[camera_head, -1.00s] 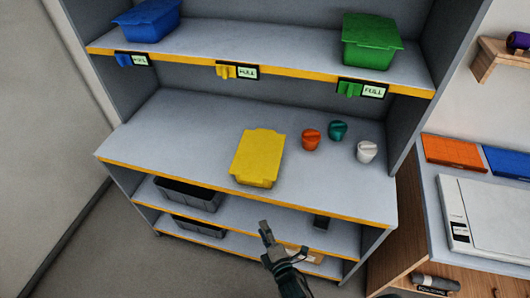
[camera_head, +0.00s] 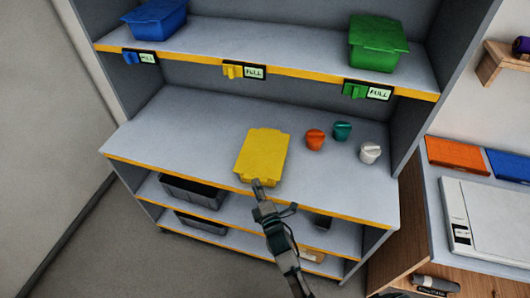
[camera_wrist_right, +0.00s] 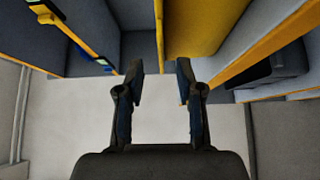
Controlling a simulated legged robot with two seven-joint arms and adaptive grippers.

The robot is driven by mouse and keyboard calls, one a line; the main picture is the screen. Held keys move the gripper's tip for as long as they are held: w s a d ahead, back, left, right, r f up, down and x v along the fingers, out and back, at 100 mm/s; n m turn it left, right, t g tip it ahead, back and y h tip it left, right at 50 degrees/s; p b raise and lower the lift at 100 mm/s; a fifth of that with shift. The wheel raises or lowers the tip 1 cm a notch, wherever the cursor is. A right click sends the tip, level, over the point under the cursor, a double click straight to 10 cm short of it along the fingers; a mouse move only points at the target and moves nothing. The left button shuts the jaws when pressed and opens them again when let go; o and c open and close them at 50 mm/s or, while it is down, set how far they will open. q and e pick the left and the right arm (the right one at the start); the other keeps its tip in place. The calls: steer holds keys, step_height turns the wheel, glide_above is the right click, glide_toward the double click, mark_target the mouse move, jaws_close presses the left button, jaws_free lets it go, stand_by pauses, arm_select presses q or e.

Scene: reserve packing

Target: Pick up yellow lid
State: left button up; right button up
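The yellow lid (camera_head: 262,150) shows as the top of a yellow box form on the middle shelf, near its front edge. My right gripper (camera_head: 257,186) comes in from below, its tip at the near edge of the yellow lid in the head view. I cannot tell there whether they touch. In the right wrist view, the two fingers of the right gripper (camera_wrist_right: 160,80) stand apart with nothing between them. A yellow surface (camera_wrist_right: 200,25) lies just beyond the right finger in that view. My left gripper is not in view.
Orange (camera_head: 315,139), teal (camera_head: 342,131) and white (camera_head: 370,153) knob-like pieces stand right of the lid. Black bins (camera_head: 190,190) are below. The middle shelf's left side is clear.

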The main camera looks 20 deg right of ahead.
steer(key=w, duration=0.2)
steer(key=w+a, duration=0.1)
steer(key=w, duration=0.1)
steer(key=shift+f, duration=0.15)
steer(key=shift+d, duration=0.3)
jaws_close()
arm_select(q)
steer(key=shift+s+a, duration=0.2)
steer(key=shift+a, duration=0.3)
arm_select(e)
steer(key=shift+a, duration=0.15)
